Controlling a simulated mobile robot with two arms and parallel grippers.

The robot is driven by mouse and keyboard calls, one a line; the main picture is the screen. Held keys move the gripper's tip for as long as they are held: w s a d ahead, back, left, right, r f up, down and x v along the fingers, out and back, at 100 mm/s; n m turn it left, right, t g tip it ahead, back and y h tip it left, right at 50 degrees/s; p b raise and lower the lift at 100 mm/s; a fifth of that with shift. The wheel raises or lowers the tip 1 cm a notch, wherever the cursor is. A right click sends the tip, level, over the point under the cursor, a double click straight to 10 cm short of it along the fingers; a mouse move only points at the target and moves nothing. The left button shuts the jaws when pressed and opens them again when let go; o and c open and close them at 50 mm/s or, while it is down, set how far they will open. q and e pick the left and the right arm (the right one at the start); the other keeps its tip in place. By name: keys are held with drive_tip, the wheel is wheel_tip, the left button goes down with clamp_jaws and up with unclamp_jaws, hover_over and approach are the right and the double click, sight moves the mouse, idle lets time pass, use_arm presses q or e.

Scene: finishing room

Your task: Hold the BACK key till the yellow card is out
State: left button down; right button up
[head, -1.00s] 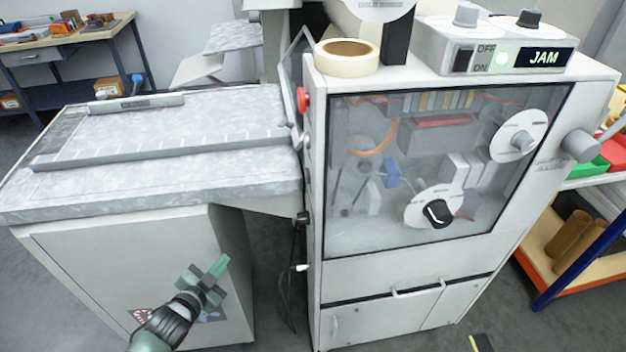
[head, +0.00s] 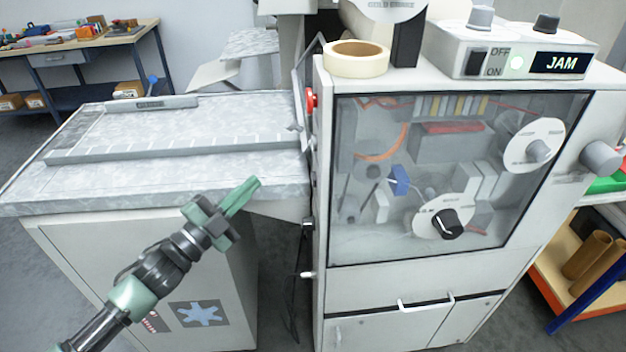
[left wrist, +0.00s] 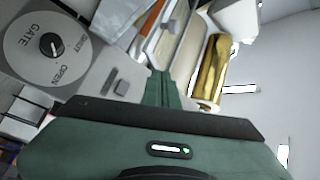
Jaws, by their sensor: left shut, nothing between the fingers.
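The machine (head: 400,285) stands right of centre, with a dark-framed clear window (head: 385,235) on its front. Its top box (head: 440,50) has an OFF/ON switch and a display (head: 562,63) reading JAM. I cannot make out a BACK key or a yellow card in either view. My left gripper (head: 253,184) is shut and empty, in front of the feed table's front edge and left of the machine, touching nothing visible. My right gripper is out of view.
The grey feed table (head: 240,180) adjoins the machine's left side. A red button (head: 311,101) sticks out there, and a tape roll (head: 356,58) lies on top. A gold roll (left wrist: 212,70) shows in the left wrist view. Shelves stand at the right.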

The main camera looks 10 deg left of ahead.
sight(314, 179)
use_arm(q)
drive_tip(key=shift+d, duration=0.1)
drive_tip(key=w+d, duration=0.2)
drive_tip(key=d, duration=0.6)
drive_tip(key=shift+w, duration=0.2)
drive_tip(key=shift+d, duration=0.15)
idle(1.9)
drive_tip(key=shift+w+d, duration=0.15)
drive_tip(key=shift+d, duration=0.25)
